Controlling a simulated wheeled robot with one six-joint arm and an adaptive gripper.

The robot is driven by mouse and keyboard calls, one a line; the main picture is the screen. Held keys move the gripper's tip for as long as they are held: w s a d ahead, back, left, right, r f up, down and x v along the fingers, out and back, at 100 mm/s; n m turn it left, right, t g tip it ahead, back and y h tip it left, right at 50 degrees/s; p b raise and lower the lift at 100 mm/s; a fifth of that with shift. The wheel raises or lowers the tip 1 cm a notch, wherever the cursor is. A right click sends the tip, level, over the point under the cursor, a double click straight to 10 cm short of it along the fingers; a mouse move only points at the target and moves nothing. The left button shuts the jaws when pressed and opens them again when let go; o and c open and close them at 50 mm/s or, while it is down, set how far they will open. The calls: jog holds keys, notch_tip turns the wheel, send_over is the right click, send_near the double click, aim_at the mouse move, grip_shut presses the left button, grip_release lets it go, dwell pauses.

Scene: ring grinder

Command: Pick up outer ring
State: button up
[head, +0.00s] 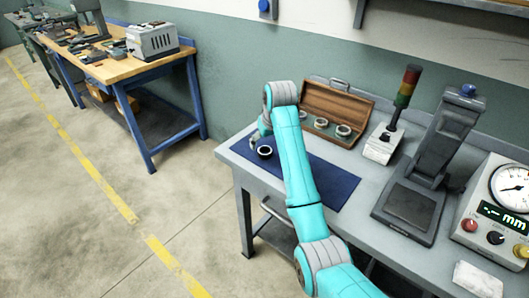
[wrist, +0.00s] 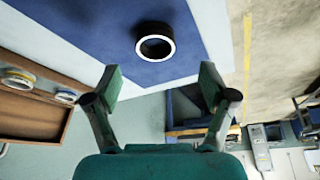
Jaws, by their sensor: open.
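The outer ring (head: 265,152) is a dark ring with a pale rim, lying flat on the blue mat (head: 330,183) near its left end. In the wrist view the outer ring (wrist: 155,41) lies ahead of my fingertips, roughly centred between them and apart from both. My gripper (wrist: 158,78) is open and empty, with its green fingers spread wide. In the head view my arm hides much of the gripper, which is at the left end of the mat close to the ring.
An open wooden case (head: 336,112) with several rings stands behind the mat. A signal lamp (head: 404,95), a dark press-like stand (head: 437,145) and a gauge box (head: 497,212) stand to the right. The grey table's (head: 235,158) left edge is close to the ring.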

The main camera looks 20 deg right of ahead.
aim_at(266, 149)
jog(key=shift+d+x, duration=0.15)
jog(key=shift+x, duration=1.3)
jog(key=shift+d+x, duration=0.15)
jog(key=shift+x, duration=1.3)
jog(key=shift+s, duration=0.1)
jog(key=shift+c, duration=0.2)
jog(key=c, duration=1.3)
